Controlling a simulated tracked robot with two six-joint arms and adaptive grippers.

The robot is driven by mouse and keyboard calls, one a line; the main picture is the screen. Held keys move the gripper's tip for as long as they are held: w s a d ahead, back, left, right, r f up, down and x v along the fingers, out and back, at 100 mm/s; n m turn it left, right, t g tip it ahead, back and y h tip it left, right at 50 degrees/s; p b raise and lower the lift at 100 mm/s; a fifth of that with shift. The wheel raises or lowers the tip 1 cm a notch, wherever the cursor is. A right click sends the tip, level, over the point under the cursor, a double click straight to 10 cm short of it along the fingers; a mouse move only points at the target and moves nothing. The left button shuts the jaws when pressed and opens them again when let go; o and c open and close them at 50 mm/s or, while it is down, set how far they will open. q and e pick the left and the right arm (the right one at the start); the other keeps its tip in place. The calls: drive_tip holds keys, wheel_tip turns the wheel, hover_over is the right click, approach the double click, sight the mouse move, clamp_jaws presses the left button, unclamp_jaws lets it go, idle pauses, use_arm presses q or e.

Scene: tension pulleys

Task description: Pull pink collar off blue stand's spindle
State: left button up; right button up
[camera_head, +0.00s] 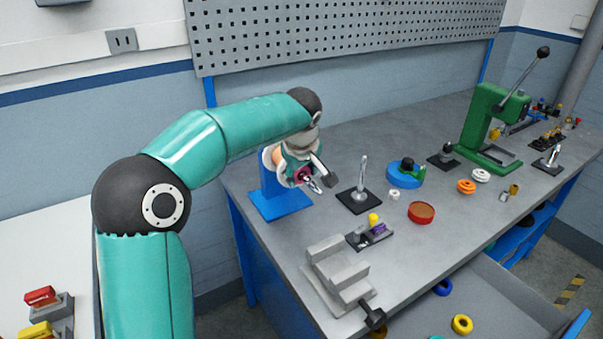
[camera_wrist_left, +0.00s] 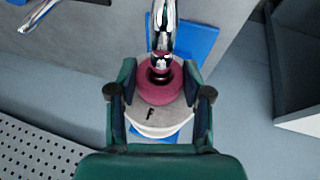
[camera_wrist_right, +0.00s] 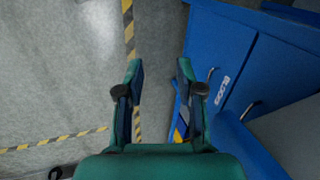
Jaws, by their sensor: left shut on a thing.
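The blue stand (camera_head: 281,203) is at the left end of the bench. The pink collar (camera_head: 303,174) sits near its spindle's shiny metal tip (camera_head: 314,187). My left gripper (camera_head: 300,165) reaches down from above and is shut on the collar. In the left wrist view, the pink collar (camera_wrist_left: 160,87) lies between the two fingers, with shiny metal (camera_wrist_left: 163,35) beyond it. A grey-white disc (camera_wrist_left: 160,118) marked "F" is right against the collar. The gripped sides are partly hidden. My right gripper (camera_wrist_right: 160,85) is open and empty, and is out of the head view.
A black-based upright post (camera_head: 362,185) stands right of the blue stand. A grey vise-like block (camera_head: 335,270) is at the front edge. A green press (camera_head: 490,125) stands farther right. Below my right gripper are floor and a blue cabinet (camera_wrist_right: 225,60).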

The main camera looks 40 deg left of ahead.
sight(319, 191)
use_arm(q)
drive_tip(key=shift+d, duration=0.15)
drive_tip(key=shift+s+d+b, duration=0.15)
drive_tip(key=shift+d+b, duration=0.15)
drive_tip(key=shift+d, duration=0.1)
drive_tip(key=shift+s+d+b, duration=0.2)
drive_tip(key=shift+d+b, duration=0.15)
drive_tip(key=shift+d, duration=0.25)
drive_tip(key=shift+s+d+b, duration=0.15)
drive_tip(key=shift+d+b, duration=0.15)
drive_tip(key=shift+d, duration=0.25)
idle(0.6)
drive_tip(key=shift+d, duration=0.15)
drive_tip(key=shift+d+b, duration=0.15)
drive_tip(key=shift+b, duration=0.2)
drive_tip(key=shift+s+d+b, duration=0.25)
drive_tip(key=shift+d+b, duration=0.05)
drive_tip(key=shift+d, duration=0.4)
drive_tip(key=shift+s+d+b, duration=0.2)
drive_tip(key=shift+d+b, duration=0.1)
drive_tip(key=shift+d, duration=0.35)
drive_tip(key=shift+d, duration=0.15)
